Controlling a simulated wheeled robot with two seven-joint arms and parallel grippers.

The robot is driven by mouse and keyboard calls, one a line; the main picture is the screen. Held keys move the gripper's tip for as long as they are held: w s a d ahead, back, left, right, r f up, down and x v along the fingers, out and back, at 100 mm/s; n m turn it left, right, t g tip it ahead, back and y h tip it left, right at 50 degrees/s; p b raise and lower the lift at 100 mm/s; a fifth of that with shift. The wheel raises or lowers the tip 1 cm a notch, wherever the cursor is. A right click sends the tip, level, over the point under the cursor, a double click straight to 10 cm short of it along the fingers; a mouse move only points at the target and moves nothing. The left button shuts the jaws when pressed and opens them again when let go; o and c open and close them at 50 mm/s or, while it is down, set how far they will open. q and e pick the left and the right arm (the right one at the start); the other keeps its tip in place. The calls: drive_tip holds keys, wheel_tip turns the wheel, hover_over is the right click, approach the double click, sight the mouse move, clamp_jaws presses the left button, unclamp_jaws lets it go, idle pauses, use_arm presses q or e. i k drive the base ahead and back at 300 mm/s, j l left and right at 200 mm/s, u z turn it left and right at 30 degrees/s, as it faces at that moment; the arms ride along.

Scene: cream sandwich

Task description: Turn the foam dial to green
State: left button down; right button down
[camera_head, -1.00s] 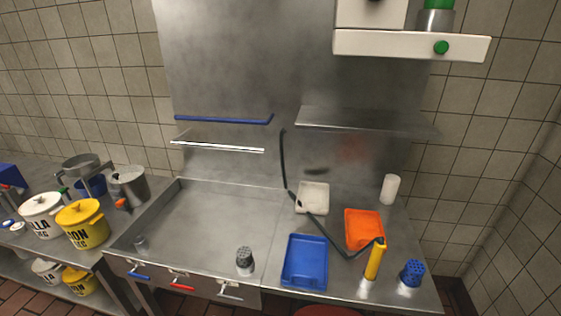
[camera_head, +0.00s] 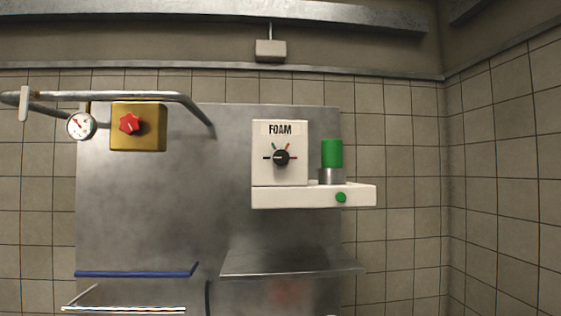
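The foam dial (camera_head: 281,158) is a round black knob on a white box labelled FOAM (camera_head: 280,129), fixed on the steel back panel. Coloured marks surround the knob: a green one at its upper left, a red one at its upper right, and dark ones at its sides. The knob's pointer seems to lie toward the left side mark, but it is small and hard to read. Neither of my grippers is in view.
A green cylinder (camera_head: 332,154) and a green button (camera_head: 341,198) are on the white ledge (camera_head: 300,198) under the box. A yellow box with a red knob (camera_head: 130,124), a gauge (camera_head: 80,125) and a pipe are at the left. A steel shelf (camera_head: 290,262) is below.

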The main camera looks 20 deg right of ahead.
sight(282, 157)
drive_tip(key=k+z, duration=0.1)
drive_tip(key=z, duration=0.65)
